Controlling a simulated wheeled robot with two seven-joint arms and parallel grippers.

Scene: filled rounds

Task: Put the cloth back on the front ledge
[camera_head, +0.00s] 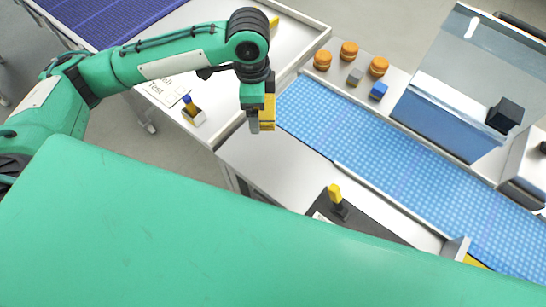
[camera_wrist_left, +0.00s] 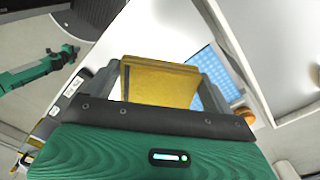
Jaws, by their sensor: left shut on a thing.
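The cloth (camera_head: 267,113) is a yellow folded piece. My left gripper (camera_head: 259,127) is shut on it and holds it near the left end of the blue belt. In the left wrist view the cloth (camera_wrist_left: 160,83) sits between the two grey fingers of the left gripper (camera_wrist_left: 160,78). A pale front ledge (camera_head: 272,174) runs along the near side of the belt, below and to the right of the held cloth in the picture. My right gripper does not show in the head view.
The blue belt (camera_head: 385,165) runs to the lower right. A dark mat (camera_head: 376,229) with a yellow-topped tool (camera_head: 335,194) lies on the near side. Orange round pieces (camera_head: 349,50) and a blue block (camera_head: 378,90) stand on the far ledge, beside a blue-and-white machine (camera_head: 437,122).

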